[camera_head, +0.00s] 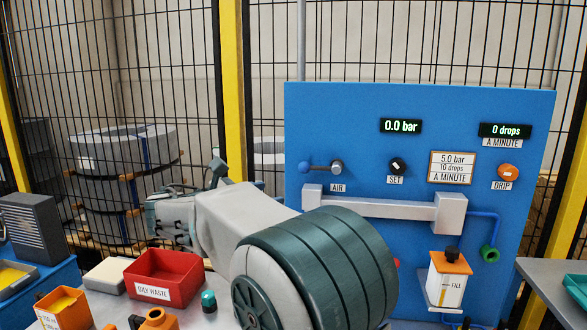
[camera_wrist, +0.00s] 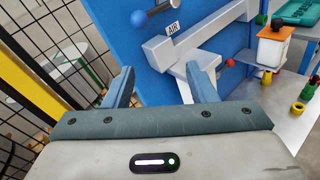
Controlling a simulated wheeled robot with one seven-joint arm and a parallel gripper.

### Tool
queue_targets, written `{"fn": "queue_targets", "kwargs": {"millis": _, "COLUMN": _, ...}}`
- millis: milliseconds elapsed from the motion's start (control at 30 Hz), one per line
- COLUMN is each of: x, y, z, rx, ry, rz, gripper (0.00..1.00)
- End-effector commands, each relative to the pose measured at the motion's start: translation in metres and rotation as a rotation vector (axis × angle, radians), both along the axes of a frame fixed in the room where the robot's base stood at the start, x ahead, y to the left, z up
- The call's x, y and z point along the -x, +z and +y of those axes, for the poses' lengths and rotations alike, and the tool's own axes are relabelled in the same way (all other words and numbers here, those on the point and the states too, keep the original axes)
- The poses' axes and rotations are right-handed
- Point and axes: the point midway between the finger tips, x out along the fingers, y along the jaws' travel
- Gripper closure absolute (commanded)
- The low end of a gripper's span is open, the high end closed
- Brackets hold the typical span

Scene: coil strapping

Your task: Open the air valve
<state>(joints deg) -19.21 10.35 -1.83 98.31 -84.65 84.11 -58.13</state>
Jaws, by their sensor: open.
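The air valve (camera_head: 322,167) is on the blue panel (camera_head: 380,115), above the AIR label. Its lever lies level, with a blue ball at the left end and a dark pivot at the right. In the wrist view the blue ball (camera_wrist: 138,18) shows at the top, beyond my fingertips. My gripper (camera_wrist: 160,72) is open and empty, its two fingers apart and not touching the lever. In the head view my gripper (camera_head: 216,168) is left of the panel, partly hidden by my arm. The pressure display reads 0.0 bar.
A grey bar (camera_head: 385,208) juts from the panel below the valve. SET (camera_head: 397,165) and DRIP (camera_head: 509,171) knobs are to the right. A yellow post (camera_head: 236,90) and mesh fence are behind.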

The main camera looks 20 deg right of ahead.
Motion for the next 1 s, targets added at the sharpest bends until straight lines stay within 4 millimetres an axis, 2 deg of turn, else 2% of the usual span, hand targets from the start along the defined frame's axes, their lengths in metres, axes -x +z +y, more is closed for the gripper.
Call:
{"fn": "queue_targets", "kwargs": {"millis": 133, "x": -0.016, "y": 0.019, "z": 0.012, "rx": 0.115, "ry": 0.018, "rz": 0.024, "gripper": 0.48}}
{"fn": "queue_targets", "kwargs": {"millis": 267, "x": -0.021, "y": 0.024, "z": 0.006, "rx": 0.139, "ry": 0.017, "rz": 0.029, "gripper": 0.48}}
{"fn": "queue_targets", "kwargs": {"millis": 367, "x": -0.026, "y": 0.024, "z": -0.008, "rx": 0.139, "ry": 0.015, "rz": 0.029, "gripper": 0.48}}
{"fn": "queue_targets", "kwargs": {"millis": 800, "x": -0.059, "y": 0.024, "z": -0.091, "rx": 0.136, "ry": 0.016, "rz": 0.029, "gripper": 0.48}}
{"fn": "queue_targets", "kwargs": {"millis": 1000, "x": -0.067, "y": 0.023, "z": -0.11, "rx": 0.136, "ry": 0.018, "rz": 0.028, "gripper": 0.48}}
